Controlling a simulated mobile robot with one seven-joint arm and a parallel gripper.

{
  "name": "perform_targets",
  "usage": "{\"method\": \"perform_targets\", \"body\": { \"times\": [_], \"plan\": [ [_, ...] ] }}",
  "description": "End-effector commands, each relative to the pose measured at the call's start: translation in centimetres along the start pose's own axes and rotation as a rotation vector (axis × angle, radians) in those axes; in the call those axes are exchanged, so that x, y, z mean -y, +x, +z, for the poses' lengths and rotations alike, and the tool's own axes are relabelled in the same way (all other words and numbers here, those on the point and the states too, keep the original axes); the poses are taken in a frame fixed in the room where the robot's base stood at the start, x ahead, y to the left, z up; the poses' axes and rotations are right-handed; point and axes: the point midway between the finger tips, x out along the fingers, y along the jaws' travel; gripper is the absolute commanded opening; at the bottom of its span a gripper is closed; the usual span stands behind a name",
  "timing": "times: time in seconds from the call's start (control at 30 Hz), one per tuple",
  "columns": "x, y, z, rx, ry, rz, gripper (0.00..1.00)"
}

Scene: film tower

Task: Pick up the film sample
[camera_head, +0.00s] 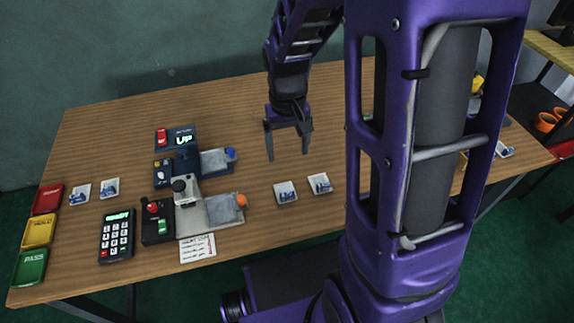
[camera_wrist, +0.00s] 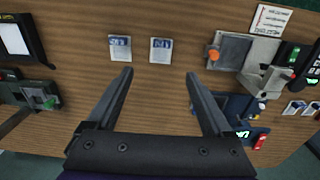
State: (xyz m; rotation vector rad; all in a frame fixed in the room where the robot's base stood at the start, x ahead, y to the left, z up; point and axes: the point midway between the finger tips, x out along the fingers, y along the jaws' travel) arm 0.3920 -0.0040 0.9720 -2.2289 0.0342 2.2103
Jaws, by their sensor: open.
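Two small whitish square samples with blue marks lie flat, side by side, in the middle of the table. Similar samples lie at the table's left (camera_head: 80,194). I cannot tell which is the film sample. My gripper (camera_head: 287,155) is open and empty above the table; it also shows in the wrist view (camera_wrist: 159,74).
A grey device with a plate and orange knob (camera_head: 225,208) stands left of the two samples. Behind it is a dark unit with an "UP" display (camera_head: 177,139). A keypad (camera_head: 117,236) and red, yellow and green trays (camera_head: 39,231) are at left. Bare wood surrounds the samples.

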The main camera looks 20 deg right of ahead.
Motion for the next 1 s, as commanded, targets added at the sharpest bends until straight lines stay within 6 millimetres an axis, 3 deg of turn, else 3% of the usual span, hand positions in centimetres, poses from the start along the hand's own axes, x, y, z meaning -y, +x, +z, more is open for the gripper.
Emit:
{"method": "perform_targets", "body": {
  "times": [0.17,0.6,1.0],
  "plan": [
    [0.5,1.8,0.5,0.015,-0.001,-0.015,0.85],
    [0.6,10.9,0.6,0.014,-0.001,-0.014,0.85],
    [0.6,14.6,0.7,0.013,-0.001,-0.014,0.85]
  ]
}}
